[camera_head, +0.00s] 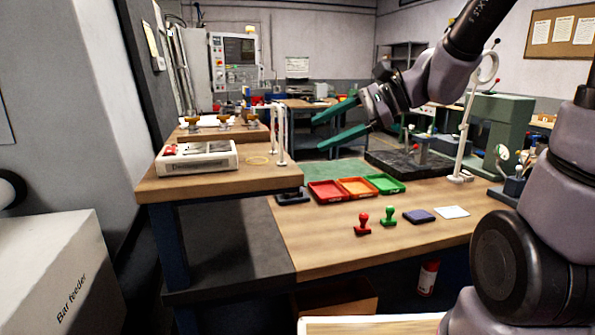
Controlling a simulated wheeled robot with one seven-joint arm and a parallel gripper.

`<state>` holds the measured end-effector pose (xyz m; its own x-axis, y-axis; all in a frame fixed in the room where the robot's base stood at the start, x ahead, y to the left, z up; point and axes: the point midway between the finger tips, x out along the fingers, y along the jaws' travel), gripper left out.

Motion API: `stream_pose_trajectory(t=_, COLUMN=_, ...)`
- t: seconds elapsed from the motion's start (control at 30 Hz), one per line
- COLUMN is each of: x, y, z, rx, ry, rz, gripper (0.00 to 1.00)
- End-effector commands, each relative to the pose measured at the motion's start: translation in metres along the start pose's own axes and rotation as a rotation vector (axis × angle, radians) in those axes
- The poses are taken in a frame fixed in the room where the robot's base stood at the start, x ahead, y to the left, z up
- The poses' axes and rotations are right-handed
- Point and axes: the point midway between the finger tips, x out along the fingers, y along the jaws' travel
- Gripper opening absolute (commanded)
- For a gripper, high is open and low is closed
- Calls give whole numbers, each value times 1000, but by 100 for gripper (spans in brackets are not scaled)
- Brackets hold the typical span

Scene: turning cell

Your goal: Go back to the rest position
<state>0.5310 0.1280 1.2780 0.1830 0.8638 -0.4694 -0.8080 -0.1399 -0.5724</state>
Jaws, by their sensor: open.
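My gripper (338,123) is open, with two green fingers spread apart and pointing left. It hangs in the air above the back of the workbench (315,245), and nothing shows between its fingers. My arm comes in from the upper right and holds the gripper higher than the trays and stamps.
Red (328,192), orange (357,188) and green (384,184) trays sit on the bench. Nearer are a red stamp (362,225), a green stamp (388,215), a dark pad (419,216) and a white card (452,212). A white stand (469,130) rises right of the gripper.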

Motion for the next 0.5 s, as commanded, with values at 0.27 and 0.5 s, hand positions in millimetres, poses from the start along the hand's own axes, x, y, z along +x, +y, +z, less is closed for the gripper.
stream_pose_trajectory(t=0.27, x=-97, y=48, z=-11, rx=-598, ry=448, rz=286, gripper=74)
stream_pose_trajectory(t=0.5, x=-177, y=49, z=-21, rx=-902, ry=758, rz=406, gripper=74)
